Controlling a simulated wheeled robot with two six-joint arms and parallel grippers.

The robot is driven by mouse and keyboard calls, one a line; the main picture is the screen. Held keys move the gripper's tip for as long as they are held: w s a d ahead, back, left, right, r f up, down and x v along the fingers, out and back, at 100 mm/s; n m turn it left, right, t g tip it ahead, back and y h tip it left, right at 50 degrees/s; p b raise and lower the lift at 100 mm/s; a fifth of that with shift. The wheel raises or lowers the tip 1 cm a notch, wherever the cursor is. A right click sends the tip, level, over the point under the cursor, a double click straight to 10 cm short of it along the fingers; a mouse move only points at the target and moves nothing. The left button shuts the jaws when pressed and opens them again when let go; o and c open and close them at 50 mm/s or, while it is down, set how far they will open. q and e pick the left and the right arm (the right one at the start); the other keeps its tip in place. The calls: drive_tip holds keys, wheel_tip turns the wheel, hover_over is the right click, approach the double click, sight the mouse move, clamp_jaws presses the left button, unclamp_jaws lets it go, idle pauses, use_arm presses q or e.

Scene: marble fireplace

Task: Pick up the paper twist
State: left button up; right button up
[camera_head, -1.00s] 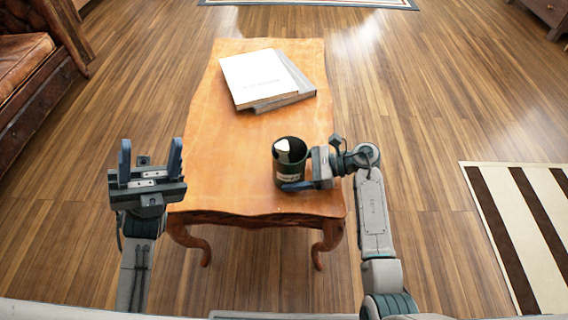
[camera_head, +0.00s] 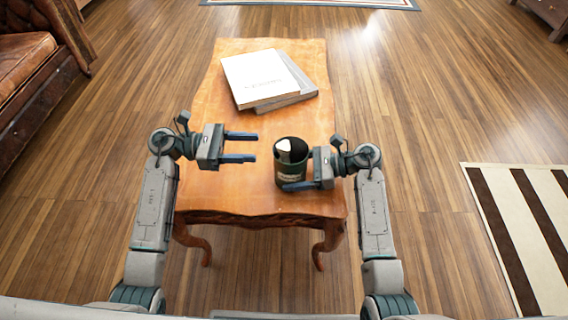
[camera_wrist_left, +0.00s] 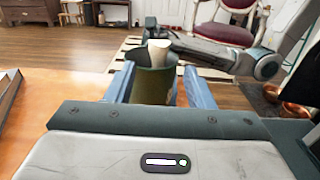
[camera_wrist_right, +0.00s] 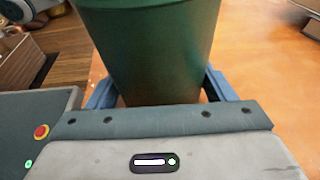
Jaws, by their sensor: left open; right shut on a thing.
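A pale paper twist (camera_head: 284,145) stands inside a dark green cup (camera_head: 291,177) on the wooden table; its top also shows above the rim in the left wrist view (camera_wrist_left: 159,50). My right gripper (camera_head: 298,184) is shut on the cup from the right, and the cup's green wall (camera_wrist_right: 155,50) fills the right wrist view. The cup is upright. My left gripper (camera_head: 255,147) is open and empty, to the left of the cup and pointing at it, with a small gap between. The lower part of the paper twist is hidden in the cup.
Two stacked books (camera_head: 266,79), a white one on a grey one, lie towards the far side of the wooden table (camera_head: 215,120). The table is clear between the books and the cup. A striped rug (camera_head: 520,230) lies on the floor at right.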

sight(284, 145)
use_arm(q)
drive_tip(key=d, duration=0.9)
drive_tip(key=shift+d, duration=0.1)
clamp_jaws()
